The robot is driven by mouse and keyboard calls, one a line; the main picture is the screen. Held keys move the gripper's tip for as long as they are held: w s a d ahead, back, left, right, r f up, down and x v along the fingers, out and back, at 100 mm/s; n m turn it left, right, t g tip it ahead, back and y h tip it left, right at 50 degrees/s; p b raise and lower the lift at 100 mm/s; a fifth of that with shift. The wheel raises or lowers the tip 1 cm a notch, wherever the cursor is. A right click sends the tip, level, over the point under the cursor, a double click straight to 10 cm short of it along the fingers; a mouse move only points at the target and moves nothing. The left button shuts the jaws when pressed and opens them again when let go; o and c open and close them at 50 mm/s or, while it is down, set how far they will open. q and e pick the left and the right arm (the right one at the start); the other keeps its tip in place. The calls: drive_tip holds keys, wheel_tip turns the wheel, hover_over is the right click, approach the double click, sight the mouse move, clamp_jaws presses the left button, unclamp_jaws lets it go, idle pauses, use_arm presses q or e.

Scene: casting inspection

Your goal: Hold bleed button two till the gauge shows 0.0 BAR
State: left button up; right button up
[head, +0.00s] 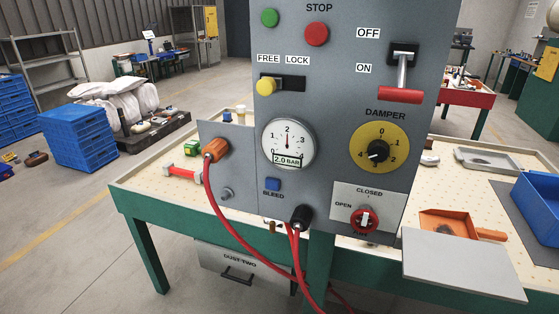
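Nothing touches or covers the button. Neither of my grippers is in the head view.
A red hose (213,205) runs from an orange connector (215,149) on the left side plate. A black connector (301,217) with red hoses juts out below the button. A yellow damper dial (391,139) and a red-handled lever (400,95) are at right.

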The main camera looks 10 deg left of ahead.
use_arm(q)
clamp_jaws()
drive_tip(key=shift+w, duration=0.1)
idle(1.0)
